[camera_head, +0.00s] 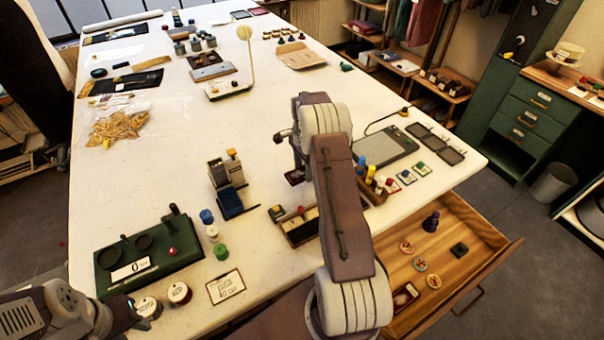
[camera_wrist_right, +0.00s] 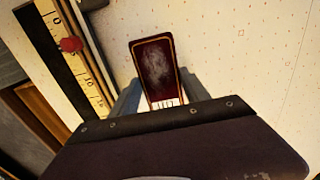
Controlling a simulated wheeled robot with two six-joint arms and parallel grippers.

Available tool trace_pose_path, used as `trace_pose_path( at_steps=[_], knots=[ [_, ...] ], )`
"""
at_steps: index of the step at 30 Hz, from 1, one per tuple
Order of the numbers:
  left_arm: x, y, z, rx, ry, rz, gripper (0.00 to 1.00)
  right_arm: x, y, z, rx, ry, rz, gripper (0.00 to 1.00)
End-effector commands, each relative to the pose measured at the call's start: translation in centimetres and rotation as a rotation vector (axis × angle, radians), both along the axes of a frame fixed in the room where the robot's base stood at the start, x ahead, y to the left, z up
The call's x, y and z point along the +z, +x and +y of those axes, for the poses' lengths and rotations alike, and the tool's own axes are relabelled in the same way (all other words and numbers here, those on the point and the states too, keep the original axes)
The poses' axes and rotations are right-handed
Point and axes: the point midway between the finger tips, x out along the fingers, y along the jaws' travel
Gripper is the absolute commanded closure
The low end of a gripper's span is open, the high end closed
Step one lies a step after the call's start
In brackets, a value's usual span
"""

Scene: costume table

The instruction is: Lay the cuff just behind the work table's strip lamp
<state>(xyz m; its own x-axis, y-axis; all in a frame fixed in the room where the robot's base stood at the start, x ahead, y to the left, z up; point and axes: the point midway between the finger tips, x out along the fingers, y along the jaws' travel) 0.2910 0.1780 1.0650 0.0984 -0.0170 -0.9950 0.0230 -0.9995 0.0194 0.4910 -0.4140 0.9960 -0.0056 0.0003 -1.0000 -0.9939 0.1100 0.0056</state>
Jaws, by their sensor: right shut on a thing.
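My right gripper (camera_wrist_right: 154,100) is shut on a dark red, gold-edged flat piece (camera_wrist_right: 154,64), which looks like the cuff, with small pale marks at its near end. The cuff also shows as a small dark red patch in the head view (camera_head: 294,177), above the middle of the work table (camera_head: 180,170) and partly hidden by my right arm. A thin-stemmed lamp with a pale round head (camera_head: 245,33) stands farther back; I cannot tell whether it is the strip lamp. My left gripper (camera_head: 132,312) is at the lower left near two jars; its fingers are unclear.
A beam scale (camera_head: 300,228) lies near my right arm. A green device (camera_head: 150,255), jars and a card (camera_head: 226,287) crowd the near left. A grey tablet (camera_head: 386,148) is on the right. An open drawer (camera_head: 455,240) juts out below. Bare tabletop lies left of centre.

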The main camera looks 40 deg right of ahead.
Motion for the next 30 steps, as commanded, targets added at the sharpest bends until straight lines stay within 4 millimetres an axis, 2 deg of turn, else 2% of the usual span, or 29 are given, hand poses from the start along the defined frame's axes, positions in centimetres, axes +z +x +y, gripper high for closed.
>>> trace_pose_path(
  at_steps=[5,12,23,24,26,30],
  knots=[
    [0.2,0.0,0.0,0.000,0.000,0.000,0.64,-0.4,0.4,0.2,-0.002,0.000,0.000,0.93],
    [1.4,0.0,0.0,0.000,0.000,0.000,0.64,-4.0,0.3,0.2,-0.001,0.000,0.001,0.93],
    [1.0,0.0,0.0,0.000,0.000,0.000,0.64,-4.7,0.3,0.2,-0.001,0.000,-0.001,0.93],
    [1.0,0.0,0.0,0.000,0.000,0.000,0.64,-4.8,0.3,0.2,-0.001,0.000,0.000,0.43],
    [1.1,0.0,0.0,0.000,0.000,0.000,0.64,-4.7,0.3,0.2,-0.001,0.000,0.000,0.27],
    [1.1,0.0,0.0,0.000,0.000,0.000,0.64,-4.6,0.3,0.2,-0.001,0.000,0.000,0.24]
  ],
)
